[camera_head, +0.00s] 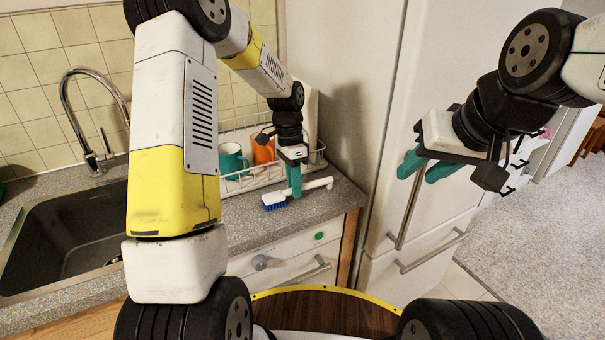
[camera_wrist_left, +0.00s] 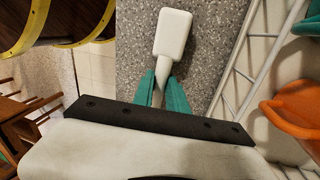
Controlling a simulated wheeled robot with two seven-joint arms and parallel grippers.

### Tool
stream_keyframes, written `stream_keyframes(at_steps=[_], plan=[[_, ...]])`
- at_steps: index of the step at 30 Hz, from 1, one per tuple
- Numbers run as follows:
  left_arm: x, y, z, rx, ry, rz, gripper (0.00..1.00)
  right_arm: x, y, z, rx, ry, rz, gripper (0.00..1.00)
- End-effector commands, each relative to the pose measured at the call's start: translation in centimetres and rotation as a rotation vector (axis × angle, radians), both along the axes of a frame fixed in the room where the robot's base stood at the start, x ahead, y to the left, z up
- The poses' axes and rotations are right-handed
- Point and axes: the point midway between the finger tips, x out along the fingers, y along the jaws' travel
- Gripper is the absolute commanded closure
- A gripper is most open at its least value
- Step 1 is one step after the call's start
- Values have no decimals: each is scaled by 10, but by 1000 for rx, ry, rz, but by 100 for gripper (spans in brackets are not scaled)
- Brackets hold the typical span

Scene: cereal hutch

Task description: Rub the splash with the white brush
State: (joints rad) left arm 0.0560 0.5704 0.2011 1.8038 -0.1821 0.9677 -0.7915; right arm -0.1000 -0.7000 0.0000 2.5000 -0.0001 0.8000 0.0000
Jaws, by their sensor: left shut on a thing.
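The white brush (camera_head: 318,184) has blue bristles on its underside and is over the speckled counter (camera_head: 241,210), between the dish rack and the counter's front edge. My left gripper (camera_head: 295,190) is shut on its handle, with the bristle end toward the sink. In the left wrist view, the brush's white head (camera_wrist_left: 173,32) extends beyond the teal fingers (camera_wrist_left: 161,82). The bristles are low over the counter; I cannot tell whether they touch it. I cannot make out a splash in either view. My right gripper (camera_head: 416,176) is open and empty in front of the fridge.
The white wire dish rack (camera_head: 241,184) behind the brush holds a teal mug (camera_head: 232,158) and an orange mug (camera_head: 263,150). A dark sink (camera_head: 70,235) with a tap (camera_head: 95,158) is at left. The white fridge (camera_head: 362,115) bounds the counter at right.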

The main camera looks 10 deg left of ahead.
Motion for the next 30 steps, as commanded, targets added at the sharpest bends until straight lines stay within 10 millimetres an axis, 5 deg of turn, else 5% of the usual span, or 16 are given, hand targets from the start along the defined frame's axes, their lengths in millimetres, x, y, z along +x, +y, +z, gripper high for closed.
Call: stream_keyframes(at_steps=[15, 30], plan=[[2, -1, 53, -2, -6, 0, 100, 0, 0, 0, 0, 0, 0, 64], [2, -2, 61, -3, -7, 0, 100, 0, 0, 0, 0, 0, 0, 64]])
